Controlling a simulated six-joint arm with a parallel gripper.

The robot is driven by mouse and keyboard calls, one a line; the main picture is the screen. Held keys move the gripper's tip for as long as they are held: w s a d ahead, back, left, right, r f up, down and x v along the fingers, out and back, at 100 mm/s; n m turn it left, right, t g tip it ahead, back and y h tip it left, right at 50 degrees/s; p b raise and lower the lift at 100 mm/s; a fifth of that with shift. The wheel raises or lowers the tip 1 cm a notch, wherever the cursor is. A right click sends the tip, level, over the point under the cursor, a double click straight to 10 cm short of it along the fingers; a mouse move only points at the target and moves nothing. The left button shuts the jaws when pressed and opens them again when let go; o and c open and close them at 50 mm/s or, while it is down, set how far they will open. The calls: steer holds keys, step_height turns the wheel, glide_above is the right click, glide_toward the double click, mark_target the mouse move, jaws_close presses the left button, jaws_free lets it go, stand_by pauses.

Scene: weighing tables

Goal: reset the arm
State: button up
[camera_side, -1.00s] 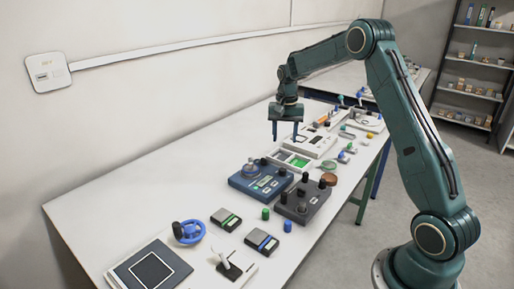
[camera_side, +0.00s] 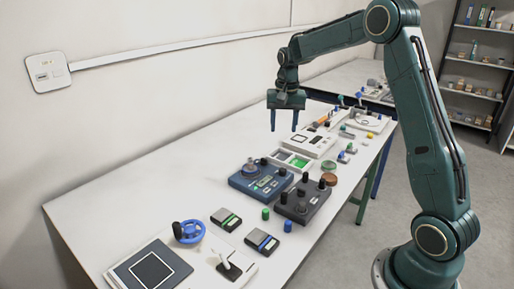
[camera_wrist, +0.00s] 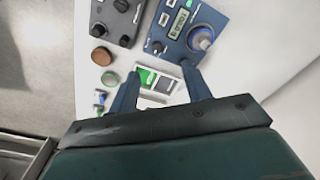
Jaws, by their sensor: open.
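My gripper (camera_side: 283,121) is open and empty. In the side view it hangs above the far half of the white table (camera_side: 150,165), its two blue fingers pointing down, clear of everything below. In the wrist view my gripper (camera_wrist: 165,85) has its fingers spread apart. Between and beyond them show a tray with green and grey compartments (camera_wrist: 147,76) and a blue scale-like device (camera_wrist: 190,25). The same tray (camera_side: 292,158) lies below and slightly right of the fingers in the side view.
The blue device (camera_side: 260,180) and a dark knobbed box (camera_side: 303,202) stand mid-table. A blue handwheel (camera_side: 188,231), small black boxes (camera_side: 226,219) and a dark square pad (camera_side: 152,270) are nearer. A brown round piece (camera_side: 329,179) lies near the right edge. The table's left strip is clear.

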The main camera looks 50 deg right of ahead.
steer(key=s+a+r+n+t, duration=0.2)
steer(key=s+a+r+n, duration=0.3)
steer(key=s+a+r, duration=0.7)
steer(key=s+a+f+n+t, duration=0.1)
steer(key=s+a, duration=0.3)
steer(key=s, duration=0.4)
steer(key=s+a+f+n+t, duration=0.2)
steer(key=s+a+n, duration=0.2)
steer(key=s, duration=0.4)
steer(key=shift+s+n, duration=0.15)
steer(key=shift+n, duration=0.15)
stand_by(1.0)
